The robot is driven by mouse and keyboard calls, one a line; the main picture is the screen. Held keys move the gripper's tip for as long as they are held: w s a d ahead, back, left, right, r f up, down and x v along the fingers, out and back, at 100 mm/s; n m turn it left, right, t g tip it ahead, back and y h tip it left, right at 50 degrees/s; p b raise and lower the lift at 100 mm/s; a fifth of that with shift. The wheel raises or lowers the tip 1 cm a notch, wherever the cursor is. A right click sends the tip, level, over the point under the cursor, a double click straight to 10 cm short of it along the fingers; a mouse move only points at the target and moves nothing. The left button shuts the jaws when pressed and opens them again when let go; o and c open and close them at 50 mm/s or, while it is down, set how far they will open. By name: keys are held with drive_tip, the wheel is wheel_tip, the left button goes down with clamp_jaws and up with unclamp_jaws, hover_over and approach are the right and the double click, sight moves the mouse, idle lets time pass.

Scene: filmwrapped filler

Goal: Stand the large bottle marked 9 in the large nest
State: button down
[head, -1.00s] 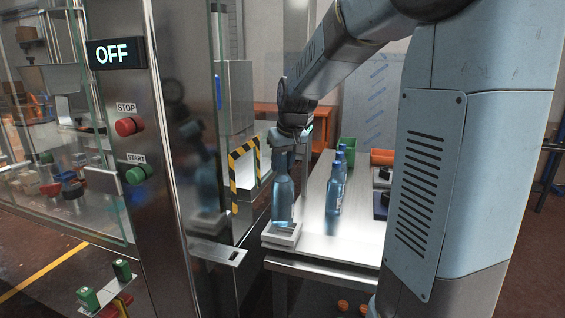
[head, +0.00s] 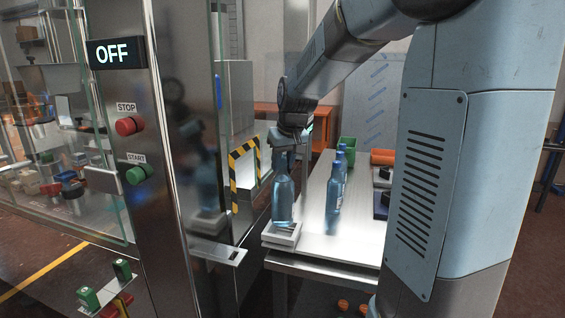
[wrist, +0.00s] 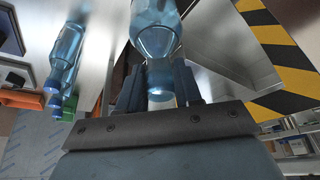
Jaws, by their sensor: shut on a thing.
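A clear blue bottle (head: 283,198) is upright at the near left corner of the table, with its base within the outline of a pale square nest (head: 293,240). I cannot tell whether the base rests on the nest floor. No number is readable on it. My gripper (head: 288,152) is shut on its neck from above. In the wrist view the bottle (wrist: 156,30) runs up from between the two dark fingers of my gripper (wrist: 160,88), which hide part of its neck.
More blue bottles (head: 335,195) stand to the right on the metal table (head: 312,222); they also show in the wrist view (wrist: 66,55). A steel cabinet with a striped frame (head: 235,180) stands close on the left.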

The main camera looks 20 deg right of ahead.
sight(283, 173)
drive_tip(key=shift+f, duration=1.95)
idle(0.4)
drive_tip(key=c, duration=0.7)
unclamp_jaws()
drive_tip(key=v, duration=1.3)
drive_tip(key=shift+s+r, duration=0.15)
drive_tip(key=shift+r, duration=0.15)
drive_tip(key=shift+m+t+h, duration=0.3)
drive_tip(key=shift+m+t, duration=0.3)
drive_tip(key=shift+m, duration=0.1)
drive_tip(key=s+f, duration=0.2)
drive_tip(key=s, duration=0.5)
drive_tip(key=s+f, duration=0.2)
drive_tip(key=s, duration=0.6)
drive_tip(key=s+a+f, duration=0.1)
drive_tip(key=s+f, duration=0.1)
drive_tip(key=s, duration=0.6)
